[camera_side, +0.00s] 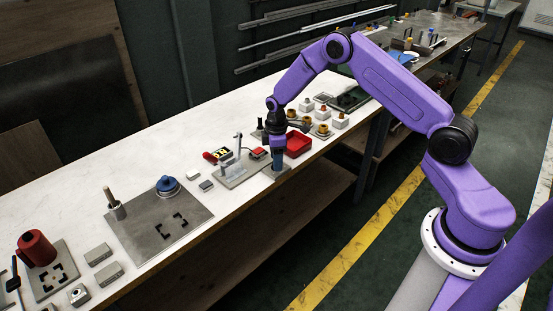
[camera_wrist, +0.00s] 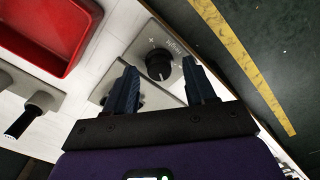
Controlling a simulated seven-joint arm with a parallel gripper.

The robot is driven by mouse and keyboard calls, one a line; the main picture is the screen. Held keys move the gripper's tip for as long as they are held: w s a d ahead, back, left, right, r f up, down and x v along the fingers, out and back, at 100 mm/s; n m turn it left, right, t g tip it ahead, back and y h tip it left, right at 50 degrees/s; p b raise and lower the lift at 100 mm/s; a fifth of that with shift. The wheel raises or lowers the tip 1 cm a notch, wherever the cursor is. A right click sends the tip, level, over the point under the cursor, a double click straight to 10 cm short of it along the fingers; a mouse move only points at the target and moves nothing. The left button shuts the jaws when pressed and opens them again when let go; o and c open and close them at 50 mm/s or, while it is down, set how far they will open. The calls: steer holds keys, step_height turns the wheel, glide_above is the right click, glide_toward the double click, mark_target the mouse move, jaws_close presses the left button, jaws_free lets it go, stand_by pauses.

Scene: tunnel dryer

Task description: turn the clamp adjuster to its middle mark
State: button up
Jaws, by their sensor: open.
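The clamp adjuster is a round black knob (camera_wrist: 158,66) on a pale grey block (camera_wrist: 152,33) in the wrist view. My gripper (camera_wrist: 158,72) is open, with one dark finger on either side of the knob and no clear contact. In the side view my gripper (camera_side: 278,163) points down over the block (camera_side: 276,174) at the table's front edge and hides the knob.
A red tray (camera_side: 297,145) stands close beside my gripper; it also shows in the wrist view (camera_wrist: 62,63). A grey plate with an upright fixture (camera_side: 235,170) is just left. White blocks with brown knobs (camera_side: 323,131) stand behind. The table (camera_side: 85,190) has bare room farther left.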

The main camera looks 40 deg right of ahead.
steer(key=shift+f, duration=0.3)
jaws_close()
steer(key=shift+m, duration=0.3)
steer(key=m, duration=1)
steer(key=shift+m, duration=0.3)
stand_by(0.5)
